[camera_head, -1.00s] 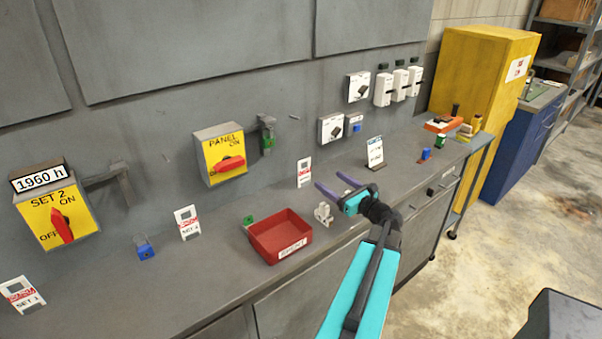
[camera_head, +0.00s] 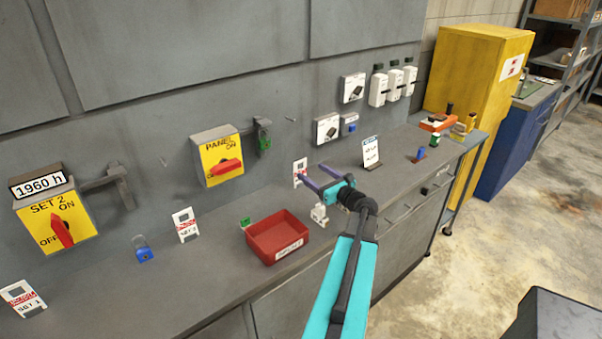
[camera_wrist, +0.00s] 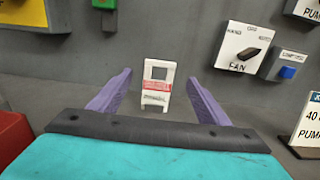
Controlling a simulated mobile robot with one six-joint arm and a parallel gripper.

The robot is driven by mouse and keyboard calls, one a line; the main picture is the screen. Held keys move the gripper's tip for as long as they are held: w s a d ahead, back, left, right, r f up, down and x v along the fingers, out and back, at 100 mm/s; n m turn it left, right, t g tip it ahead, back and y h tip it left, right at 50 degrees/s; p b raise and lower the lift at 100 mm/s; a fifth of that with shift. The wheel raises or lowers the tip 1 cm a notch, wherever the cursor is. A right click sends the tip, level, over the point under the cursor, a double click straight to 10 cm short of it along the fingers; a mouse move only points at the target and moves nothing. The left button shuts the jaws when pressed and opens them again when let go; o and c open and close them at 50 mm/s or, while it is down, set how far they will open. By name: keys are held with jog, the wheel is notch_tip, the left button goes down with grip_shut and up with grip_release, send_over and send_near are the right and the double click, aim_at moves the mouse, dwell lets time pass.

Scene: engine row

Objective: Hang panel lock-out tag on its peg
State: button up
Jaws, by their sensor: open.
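A white tag with a red band (camera_head: 299,172) stands upright on the bench against the wall; its print is too small to read. In the wrist view the tag (camera_wrist: 157,88) shows ahead, between and beyond the two purple fingers. My gripper (camera_head: 311,172) is open and empty, its fingertips just short of the tag, partly overlapping it in the head view. Thin pegs stick out of the grey wall, one right of the PANEL switch box (camera_head: 219,158), at the small peg (camera_head: 290,119), and a fainter one (camera_head: 163,161) left of the box.
A red tray (camera_head: 277,238) and a small white object (camera_head: 319,214) sit near my gripper on the bench. A white sign (camera_head: 371,152) stands to the right. Other tags (camera_head: 186,225) stand left.

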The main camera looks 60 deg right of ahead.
aim_at(304, 171)
jog(key=shift+w+d, duration=0.2)
jog(key=shift+w, duration=0.35)
jog(key=shift+w, duration=0.1)
jog(key=p+x, duration=0.3)
jog(key=x, duration=0.2)
jog(key=shift+r, duration=0.1)
jog(key=shift+c, duration=0.2)
dwell(0.4)
jog(key=c, duration=1.4)
jog(key=shift+o, duration=0.2)
